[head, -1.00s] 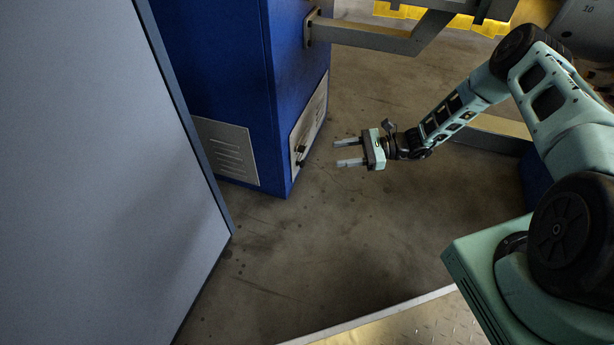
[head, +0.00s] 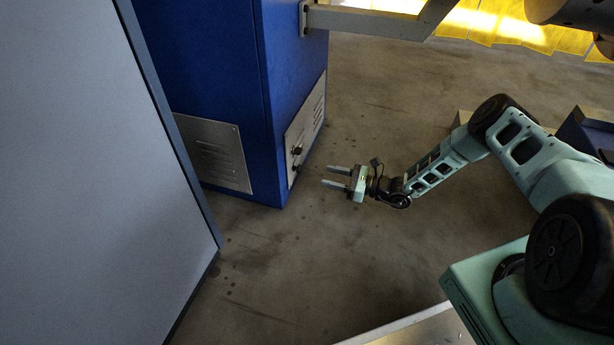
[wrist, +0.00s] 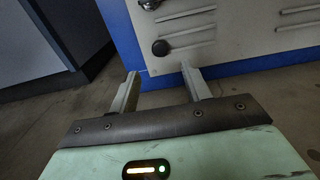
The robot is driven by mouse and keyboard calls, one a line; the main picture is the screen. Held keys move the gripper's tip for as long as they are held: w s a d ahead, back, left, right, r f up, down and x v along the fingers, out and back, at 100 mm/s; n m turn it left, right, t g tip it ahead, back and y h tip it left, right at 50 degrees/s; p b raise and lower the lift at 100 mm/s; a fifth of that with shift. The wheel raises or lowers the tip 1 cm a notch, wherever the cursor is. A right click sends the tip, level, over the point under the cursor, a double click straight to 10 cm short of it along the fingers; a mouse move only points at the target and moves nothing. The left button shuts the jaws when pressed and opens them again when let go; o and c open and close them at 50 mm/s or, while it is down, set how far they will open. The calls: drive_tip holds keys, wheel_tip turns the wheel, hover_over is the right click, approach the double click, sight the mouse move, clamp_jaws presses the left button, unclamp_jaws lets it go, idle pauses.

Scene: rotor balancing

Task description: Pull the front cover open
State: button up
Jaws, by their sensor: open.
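The front cover (head: 306,124) is a pale grey louvred panel low on the blue cabinet (head: 220,60). It has dark knobs near its left edge. In the wrist view the cover (wrist: 235,40) fills the top, with a round dark knob (wrist: 160,47) and a metal latch-like fitting (wrist: 151,4) above it. The cover looks closed against the cabinet. My gripper (head: 328,175) is open and empty, just right of the cover and apart from it. In the wrist view its two fingers (wrist: 160,82) point toward the cover's lower edge, below the knob.
A tall grey panel (head: 90,170) stands at the left. Another louvred plate (head: 215,155) is on the cabinet's left face. A grey beam (head: 365,20) sticks out from the cabinet above. The concrete floor (head: 310,260) around my gripper is clear.

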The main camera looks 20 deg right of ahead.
sight(301, 170)
drive_tip(key=b+x, duration=0.3)
drive_tip(key=x, duration=0.4)
drive_tip(key=shift+w+a+f, duration=0.1)
drive_tip(key=shift+a+f, duration=0.05)
drive_tip(key=shift+w+a+b, duration=0.3)
drive_tip(key=shift+w+a, duration=0.05)
drive_tip(key=shift+a, duration=0.05)
